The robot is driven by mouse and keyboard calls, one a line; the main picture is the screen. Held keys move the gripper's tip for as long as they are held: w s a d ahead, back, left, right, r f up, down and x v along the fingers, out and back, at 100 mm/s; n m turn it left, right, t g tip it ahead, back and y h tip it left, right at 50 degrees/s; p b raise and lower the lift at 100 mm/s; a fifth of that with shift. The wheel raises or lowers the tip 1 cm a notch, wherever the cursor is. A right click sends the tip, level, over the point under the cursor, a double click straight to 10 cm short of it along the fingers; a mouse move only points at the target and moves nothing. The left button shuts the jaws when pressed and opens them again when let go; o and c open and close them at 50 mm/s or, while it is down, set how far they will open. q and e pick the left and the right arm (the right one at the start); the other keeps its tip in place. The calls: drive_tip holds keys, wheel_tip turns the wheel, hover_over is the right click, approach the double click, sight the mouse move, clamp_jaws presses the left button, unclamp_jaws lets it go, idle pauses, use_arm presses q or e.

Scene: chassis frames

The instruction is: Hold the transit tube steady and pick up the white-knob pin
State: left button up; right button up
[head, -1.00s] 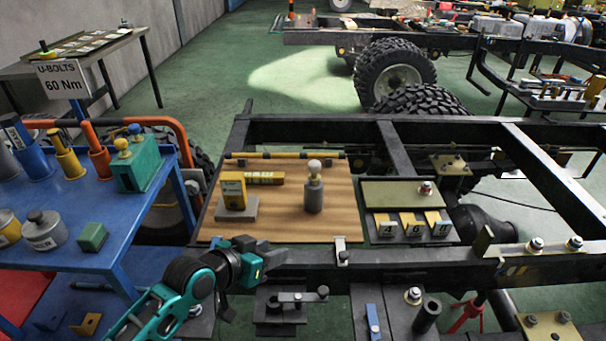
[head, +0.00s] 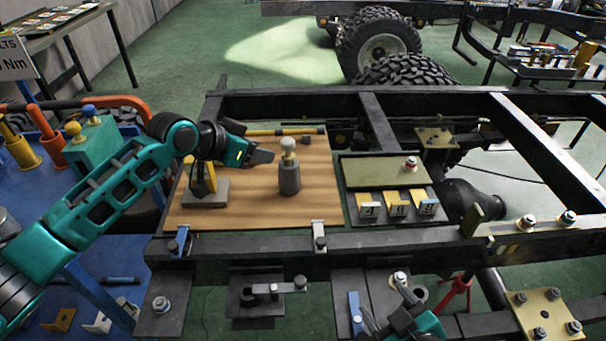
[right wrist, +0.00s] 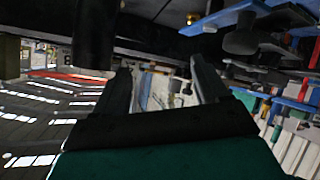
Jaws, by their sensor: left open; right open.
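The transit tube (head: 289,180) is a grey cylinder standing upright on the wooden board (head: 235,210). The white-knob pin (head: 288,146) sits upright in its top, its pale knob showing and its lower part hidden in the tube. My left gripper (head: 268,154) is open, just left of the knob and apart from it. My right gripper (head: 392,300) is open at the bottom of the head view, over the near side of the frame. It also shows in the right wrist view (right wrist: 160,68), with nothing between its fingers.
A yellow bar (head: 285,131) lies along the board's back edge. A tray with numbered yellow tags (head: 397,207) lies to the right. The black chassis rail (head: 400,241) runs in front.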

drive_tip(key=w+r+n+t, duration=0.1)
drive_tip(key=r+n, duration=0.1)
drive_tip(key=n, duration=0.1)
drive_tip(key=w+a+r+n+t, duration=0.1)
drive_tip(key=w+r+n, duration=0.1)
drive_tip(key=r+n, duration=0.1)
drive_tip(key=w+r+n+t, duration=0.1)
drive_tip(key=w+r+n, duration=0.1)
drive_tip(key=r, duration=0.1)
drive_tip(key=shift+a+r+n+y, duration=0.2)
drive_tip(key=shift+n+y, duration=0.1)
drive_tip(key=shift+n, duration=0.1)
drive_tip(key=w+a+r+n+t+y, duration=0.2)
drive_tip(key=w+a+r+n+y, duration=0.15)
drive_tip(key=w+n, duration=0.35)
drive_tip(key=n+g, duration=0.5)
drive_tip(key=n, duration=1.4)
approach(294, 175)
drive_tip(key=shift+y, duration=0.25)
drive_tip(key=x, duration=1.1)
drive_tip(key=shift+w+f, duration=0.1)
drive_tip(key=shift+w, duration=0.15)
drive_tip(key=shift+w+a+f, duration=0.2)
drive_tip(key=shift+w+f, duration=0.1)
drive_tip(key=shift+w, duration=0.25)
drive_tip(key=c, duration=1.1)
